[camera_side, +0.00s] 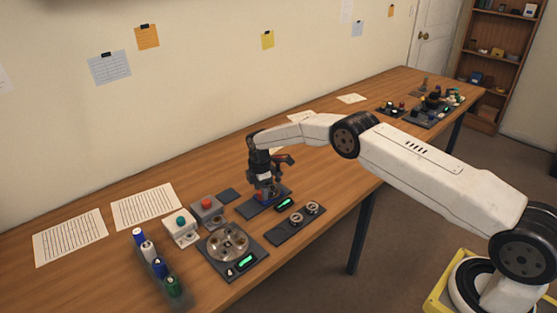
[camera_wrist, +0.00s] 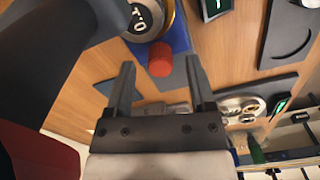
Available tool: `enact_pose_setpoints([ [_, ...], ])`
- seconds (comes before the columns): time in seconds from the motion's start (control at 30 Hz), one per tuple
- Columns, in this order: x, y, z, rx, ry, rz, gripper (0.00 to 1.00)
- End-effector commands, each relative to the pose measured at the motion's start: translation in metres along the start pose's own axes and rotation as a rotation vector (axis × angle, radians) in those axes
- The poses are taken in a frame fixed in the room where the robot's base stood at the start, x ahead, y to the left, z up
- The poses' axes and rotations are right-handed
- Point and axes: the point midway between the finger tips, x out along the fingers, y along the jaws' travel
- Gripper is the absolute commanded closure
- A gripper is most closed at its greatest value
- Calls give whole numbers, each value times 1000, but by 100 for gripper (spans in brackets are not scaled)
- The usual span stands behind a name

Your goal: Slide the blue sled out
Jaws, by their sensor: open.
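The blue sled (camera_wrist: 182,36) shows in the wrist view as a blue flat part at the upper middle, partly hidden by a round dark and brass part marked with figures. A red cylinder (camera_wrist: 160,60) sits at its near end. My gripper (camera_wrist: 162,72) is open, with one finger on each side of the red cylinder's line and nothing visibly held between them. Whether a finger touches the red part is unclear. In the side view my gripper (camera_side: 268,188) points down over a dark plate (camera_side: 253,207), and it largely hides the sled there.
Left of the plate are a box with a red button (camera_side: 207,208), a white box with a green button (camera_side: 181,232), a round metal tray (camera_side: 228,242) and several bottles (camera_side: 158,266). A pad with two round parts (camera_side: 296,222) lies in front.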

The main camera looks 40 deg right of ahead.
Motion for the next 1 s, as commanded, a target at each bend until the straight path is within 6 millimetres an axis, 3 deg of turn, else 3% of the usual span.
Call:
enact_pose_setpoints([
  [0.2, 13, 0, 0, 0, 0, 0, 30],
  [0.53, 14, 0, 0, 0, 0, 0, 30],
  [0.7, 14, 0, 0, 0, 0, 0, 84],
  [0.77, 14, 0, 0, 0, 0, 0, 100],
  [1.0, 14, 0, 0, 0, 0, 0, 100],
])
